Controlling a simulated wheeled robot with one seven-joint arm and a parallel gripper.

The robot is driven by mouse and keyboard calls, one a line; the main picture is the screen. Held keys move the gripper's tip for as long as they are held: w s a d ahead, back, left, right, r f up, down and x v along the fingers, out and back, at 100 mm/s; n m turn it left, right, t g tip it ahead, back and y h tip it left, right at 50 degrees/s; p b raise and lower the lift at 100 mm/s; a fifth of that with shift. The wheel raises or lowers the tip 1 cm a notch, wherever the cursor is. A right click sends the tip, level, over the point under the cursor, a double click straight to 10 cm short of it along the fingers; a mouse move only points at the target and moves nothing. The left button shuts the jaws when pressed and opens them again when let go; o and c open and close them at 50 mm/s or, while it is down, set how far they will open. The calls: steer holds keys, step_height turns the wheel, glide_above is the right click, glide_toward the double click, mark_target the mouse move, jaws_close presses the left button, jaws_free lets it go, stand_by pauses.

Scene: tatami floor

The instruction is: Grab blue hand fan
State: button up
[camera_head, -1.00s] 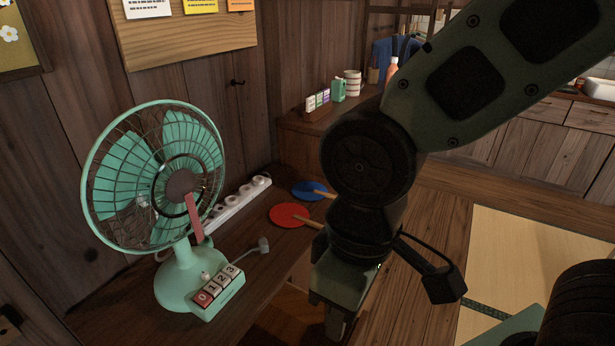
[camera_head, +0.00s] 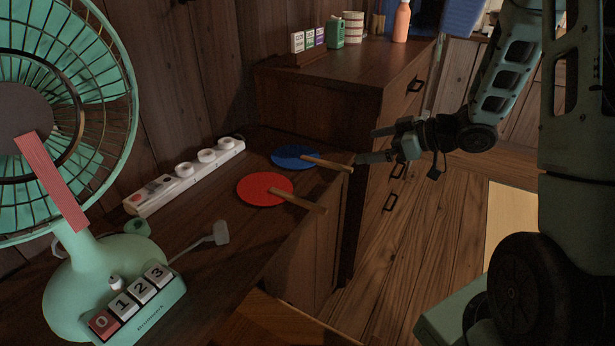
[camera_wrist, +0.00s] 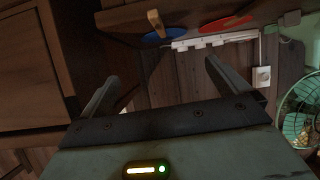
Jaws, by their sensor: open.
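The blue hand fan (camera_head: 296,156) lies flat on the wooden desk (camera_head: 215,250), with its wooden handle reaching past the right edge. The red hand fan (camera_head: 264,189) lies just in front of it, its handle also pointing right. My gripper (camera_head: 373,145) is open and empty, a short way right of the blue fan's handle end, apart from it. In the wrist view, the blue fan (camera_wrist: 152,38) and its handle show near the top centre, beyond the open fingers (camera_wrist: 160,85). The red fan (camera_wrist: 225,24) is to its right.
A green electric fan (camera_head: 95,280) with number buttons stands at the left of the desk. A white power strip (camera_head: 185,178) lies along the wall. A dark wooden cabinet (camera_head: 330,85) with small containers rises behind the blue fan. Open wooden floor (camera_head: 400,250) lies right of the desk.

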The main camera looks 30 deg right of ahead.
steer(key=s+f, duration=0.1)
steer(key=y+b, duration=0.1)
steer(key=b, duration=0.2)
glide_toward(308, 157)
steer(key=shift+w+a+f, duration=0.2)
steer(key=shift+a+f, duration=0.15)
steer(key=shift+f, duration=0.1)
steer(key=shift+b+x, duration=0.8)
steer(key=shift+x, duration=2.3)
steer(key=shift+w+r, duration=0.15)
steer(key=shift+r, duration=0.1)
jaws_close()
